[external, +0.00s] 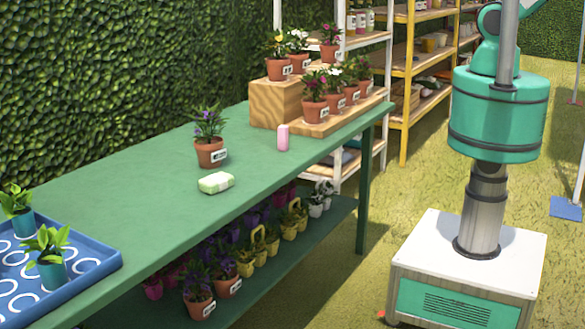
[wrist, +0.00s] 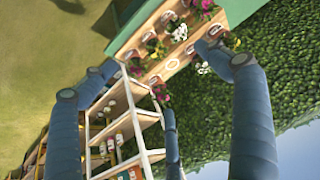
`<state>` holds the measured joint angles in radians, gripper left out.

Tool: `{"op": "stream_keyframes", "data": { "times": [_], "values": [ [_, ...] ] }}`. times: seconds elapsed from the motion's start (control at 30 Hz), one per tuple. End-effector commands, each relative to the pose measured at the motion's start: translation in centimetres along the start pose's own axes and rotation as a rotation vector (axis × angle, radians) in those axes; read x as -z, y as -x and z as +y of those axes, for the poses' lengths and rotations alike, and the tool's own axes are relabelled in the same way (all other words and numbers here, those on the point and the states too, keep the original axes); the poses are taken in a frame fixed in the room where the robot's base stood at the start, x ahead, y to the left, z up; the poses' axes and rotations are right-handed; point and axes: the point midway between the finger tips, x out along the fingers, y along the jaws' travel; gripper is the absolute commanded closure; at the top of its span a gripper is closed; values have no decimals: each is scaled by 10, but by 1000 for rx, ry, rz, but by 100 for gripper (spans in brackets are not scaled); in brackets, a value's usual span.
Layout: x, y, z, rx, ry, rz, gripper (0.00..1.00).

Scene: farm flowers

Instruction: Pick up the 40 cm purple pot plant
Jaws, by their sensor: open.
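A purple-flowered plant in a terracotta pot (external: 210,152) stands upright on the green table in the external view. It has a white label too small to read. Two more purple-flowered terracotta pots, one nearer (external: 199,304) and one behind it (external: 228,286), stand on the lower shelf. My gripper (wrist: 160,68) shows in the wrist view with its blue fingers spread wide and nothing between them. It points toward the flower display from a distance, and the picture is tilted. The gripper is outside the external view. I cannot pick out the purple plant on the table in the wrist view.
The green table (external: 130,215) also holds a pale green block (external: 216,182), a pink object (external: 283,138), a blue tray (external: 75,277) with two potted plants, and a wooden display (external: 277,104) with several potted flowers. Shelving racks (external: 405,90) stand behind. Grass is open around my base.

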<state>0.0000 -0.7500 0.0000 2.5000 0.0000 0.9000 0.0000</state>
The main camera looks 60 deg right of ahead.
Motion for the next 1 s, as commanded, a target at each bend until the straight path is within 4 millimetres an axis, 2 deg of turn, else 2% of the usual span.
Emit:
{"op": "stream_keyframes", "data": {
  "times": [0.27,0.47,0.67,1.0],
  "values": [
    [1,0,0,0,1,0,11],
    [12,-1,-4,7,13,-5,11],
    [44,-6,-17,24,47,-17,11],
    [121,-30,-60,66,131,-45,11]
  ]
}}
